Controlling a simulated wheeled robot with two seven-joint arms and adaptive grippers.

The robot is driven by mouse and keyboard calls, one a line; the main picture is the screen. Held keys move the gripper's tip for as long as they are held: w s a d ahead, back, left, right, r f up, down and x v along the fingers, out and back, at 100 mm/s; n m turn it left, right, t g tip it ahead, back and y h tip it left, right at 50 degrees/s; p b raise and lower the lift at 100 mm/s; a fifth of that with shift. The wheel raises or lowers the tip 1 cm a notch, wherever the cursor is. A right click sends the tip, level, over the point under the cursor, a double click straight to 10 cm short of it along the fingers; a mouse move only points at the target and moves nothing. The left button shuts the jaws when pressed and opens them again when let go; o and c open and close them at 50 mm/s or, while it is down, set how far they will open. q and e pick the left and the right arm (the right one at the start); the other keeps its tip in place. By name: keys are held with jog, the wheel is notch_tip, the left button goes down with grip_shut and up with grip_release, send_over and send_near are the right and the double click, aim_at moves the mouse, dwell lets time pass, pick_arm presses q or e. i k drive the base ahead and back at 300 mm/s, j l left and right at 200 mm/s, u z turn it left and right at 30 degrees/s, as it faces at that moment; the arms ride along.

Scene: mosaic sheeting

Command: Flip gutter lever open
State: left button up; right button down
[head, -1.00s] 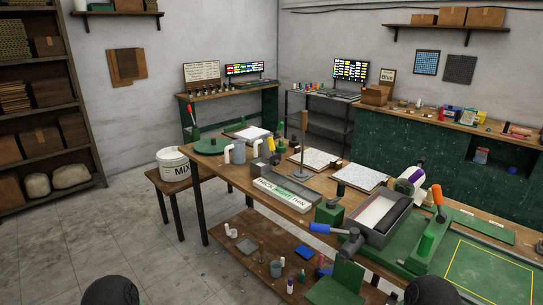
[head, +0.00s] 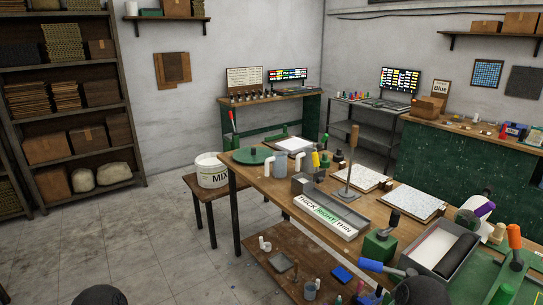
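No lever is labelled as the gutter lever, so I cannot tell which one it is. In the head view, a lever with a blue handle (head: 371,265) lies nearly level at the bottom right, with a dark joint. A lever with an orange handle (head: 514,237) stands upright on the green press (head: 512,275) at the right edge. A black-handled lever (head: 392,219) rises, tilted, from a green block (head: 379,247). The grey tray (head: 431,265) beside them holds a black roller-like piece (head: 456,256).
The long wooden workbench (head: 275,184) carries a THICK/RIGHT/THIN gauge (head: 325,214), white mosaic sheets (head: 414,202) and a stand with an upright wooden handle (head: 352,160). A MIX bucket (head: 212,171) sits on a low table to the left. The floor (head: 160,235) at left is clear.

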aim_at(318, 178)
jog(key=i+j, duration=0.15)
jog(key=i, duration=0.45)
jog(key=i+j, duration=0.15)
jog(key=i, duration=0.4)
